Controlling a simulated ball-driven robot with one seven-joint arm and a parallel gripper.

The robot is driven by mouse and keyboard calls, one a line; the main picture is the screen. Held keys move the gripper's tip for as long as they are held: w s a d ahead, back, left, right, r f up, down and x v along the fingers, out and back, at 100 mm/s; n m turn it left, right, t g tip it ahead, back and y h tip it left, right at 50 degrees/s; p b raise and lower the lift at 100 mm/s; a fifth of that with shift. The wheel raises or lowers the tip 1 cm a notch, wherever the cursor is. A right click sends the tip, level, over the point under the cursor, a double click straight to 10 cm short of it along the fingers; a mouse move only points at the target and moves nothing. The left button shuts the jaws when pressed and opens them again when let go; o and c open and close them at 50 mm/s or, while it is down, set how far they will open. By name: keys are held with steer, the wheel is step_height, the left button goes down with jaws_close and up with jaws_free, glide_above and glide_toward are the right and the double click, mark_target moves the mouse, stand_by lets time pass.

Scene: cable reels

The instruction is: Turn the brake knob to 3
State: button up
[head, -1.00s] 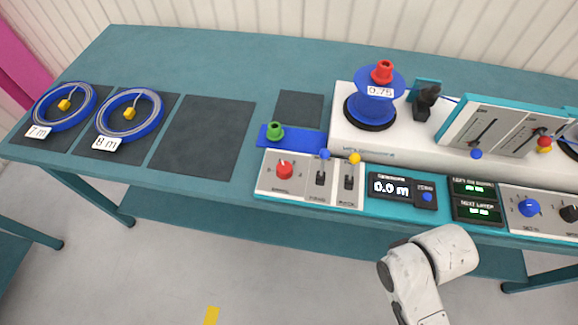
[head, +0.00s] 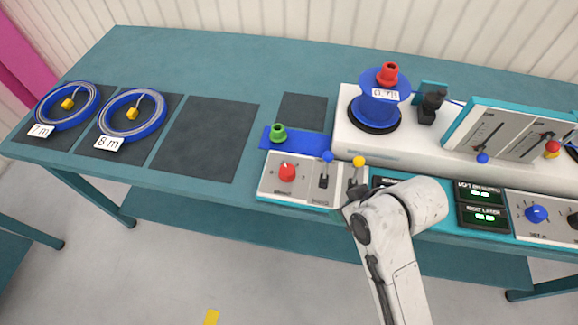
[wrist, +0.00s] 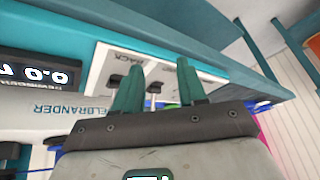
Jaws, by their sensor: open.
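A red knob (head: 287,172) stands on the light grey panel (head: 268,187) at the left end of the console. I take it as the brake knob, but its label and setting are too small to read. The red knob cannot be made out in the wrist view.
A blue-tipped lever (head: 327,157) and a yellow-tipped lever (head: 358,161) stand right of the red knob. A green knob (head: 278,131) is behind it. A blue reel (head: 384,98) with a red top sits on the console. A blue knob (head: 536,213) is farther right.

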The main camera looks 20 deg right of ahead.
mark_target(288, 169)
steer(key=o, duration=0.3)
steer(key=w+a+n, duration=0.1)
steer(key=w, duration=0.1)
steer(key=w+a+r+n+y, duration=0.1)
steer(key=w+a, duration=0.1)
steer(key=w+a+r+n+y, duration=0.1)
steer(key=w, duration=0.2)
steer(key=shift+a+r+n+g, duration=0.2)
steer(key=shift+a+n+g, duration=0.1)
steer(key=shift+a+n, duration=0.1)
steer(key=shift+o, duration=0.9)
steer(key=w+r+n, duration=0.1)
steer(key=w+a+n, duration=0.1)
steer(key=w+n, duration=0.1)
steer(key=w+a+r+n+g+y, duration=0.1)
steer(key=shift+w+r+n, duration=0.3)
steer(key=shift+r, duration=0.05)
steer(key=w+d+r+n+g, duration=0.3)
steer(key=w+n, duration=0.1)
steer(key=n, duration=0.3)
steer(key=shift+h, duration=0.3)
steer(key=b+x, duration=0.6)
steer(key=x, duration=0.4)
steer(key=shift+s+a, duration=0.1)
steer(key=shift+s, duration=0.1)
steer(key=shift+c, duration=0.3)
steer(key=c, duration=1)
